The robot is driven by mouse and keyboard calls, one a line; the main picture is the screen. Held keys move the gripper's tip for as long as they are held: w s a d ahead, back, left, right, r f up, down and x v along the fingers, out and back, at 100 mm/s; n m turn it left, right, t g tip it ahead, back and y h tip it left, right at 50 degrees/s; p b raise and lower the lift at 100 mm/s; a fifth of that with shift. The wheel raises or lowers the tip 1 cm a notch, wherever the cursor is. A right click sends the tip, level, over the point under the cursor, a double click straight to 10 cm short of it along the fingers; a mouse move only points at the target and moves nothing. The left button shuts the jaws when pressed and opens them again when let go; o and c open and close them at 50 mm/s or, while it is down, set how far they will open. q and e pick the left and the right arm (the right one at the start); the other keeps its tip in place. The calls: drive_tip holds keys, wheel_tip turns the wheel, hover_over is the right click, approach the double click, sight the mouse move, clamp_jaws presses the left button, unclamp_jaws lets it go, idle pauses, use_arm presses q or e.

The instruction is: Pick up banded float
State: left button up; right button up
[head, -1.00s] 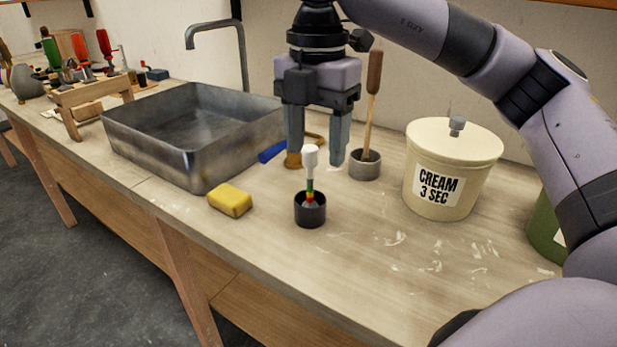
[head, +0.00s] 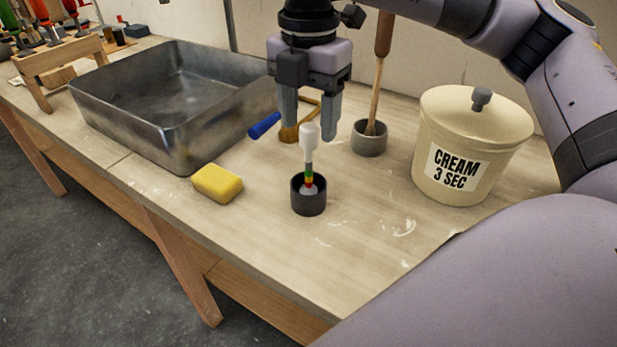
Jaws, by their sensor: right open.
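The banded float (head: 309,163) stands upright in a small black cup (head: 308,199) on the bench. It has a white top, a thin stem with coloured bands, and its lower end is hidden inside the cup. My right gripper (head: 307,135) points down with its two fingers apart and nothing held. In the picture its fingers are on either side of the float's white top, which shows in front of them. I cannot tell how far behind the float the fingers are. My left gripper is not in view.
A metal basin (head: 185,135) stands at left, with a yellow sponge (head: 217,183) before it. A blue-handled tool (head: 265,125) lies behind the gripper. A grey cup (head: 369,141) holding a wooden-handled tool and a cream lidded jar (head: 450,190) stand right. Bench front is clear.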

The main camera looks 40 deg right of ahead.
sight(309, 168)
drive_tip(key=shift+f, duration=1.15)
clamp_jaws()
